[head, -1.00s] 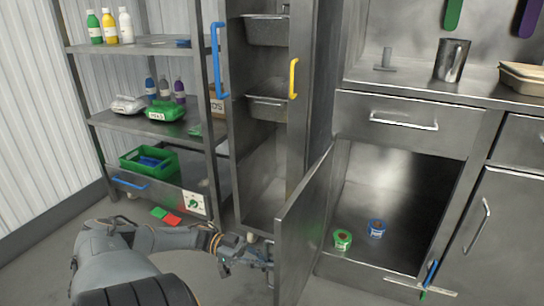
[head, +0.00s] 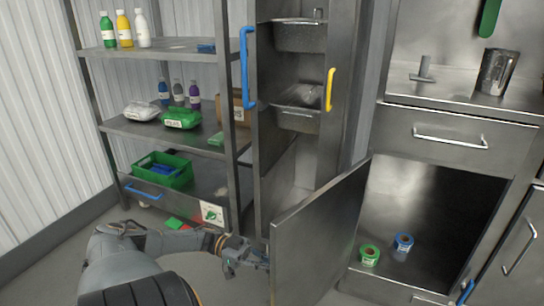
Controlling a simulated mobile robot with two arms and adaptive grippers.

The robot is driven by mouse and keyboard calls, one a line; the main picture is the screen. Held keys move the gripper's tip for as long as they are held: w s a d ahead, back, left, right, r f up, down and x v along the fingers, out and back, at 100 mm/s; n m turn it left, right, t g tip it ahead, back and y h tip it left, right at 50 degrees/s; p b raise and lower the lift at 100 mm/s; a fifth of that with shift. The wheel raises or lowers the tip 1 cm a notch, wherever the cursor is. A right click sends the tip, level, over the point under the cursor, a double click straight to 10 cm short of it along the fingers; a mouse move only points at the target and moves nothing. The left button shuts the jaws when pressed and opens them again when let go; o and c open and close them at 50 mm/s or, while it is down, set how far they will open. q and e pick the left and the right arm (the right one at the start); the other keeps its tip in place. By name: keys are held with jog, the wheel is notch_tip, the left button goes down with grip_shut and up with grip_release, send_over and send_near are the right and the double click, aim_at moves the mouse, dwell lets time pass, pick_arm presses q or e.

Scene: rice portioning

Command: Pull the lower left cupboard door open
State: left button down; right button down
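The lower left cupboard door (head: 318,235) is a grey metal panel. It stands swung wide open, out toward me and to the left. The open cupboard (head: 435,215) shows its dark inside, with a green tape roll (head: 369,255) and a blue tape roll (head: 403,243) on its floor. My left gripper (head: 262,258) is at the left, outer side of the door, close to its free edge. The door hides the fingertips, so I cannot tell whether they hold its handle, which is also hidden. My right gripper is not in view.
A tall cabinet with a blue handle (head: 247,68) and a yellow handle (head: 330,90) stands open behind the door. A shelf rack (head: 140,130) with bottles and a green crate (head: 163,170) is at the left. A closed drawer (head: 450,135) sits above the cupboard.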

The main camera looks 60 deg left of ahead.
pick_arm(q)
jog(key=shift+s+f, duration=0.2)
jog(key=c, duration=1.4)
grip_release()
jog(key=shift+s+r, duration=0.1)
jog(key=shift+c, duration=0.2)
jog(key=v, duration=0.7)
jog(key=shift+a, duration=0.25)
jog(key=shift+s, duration=0.1)
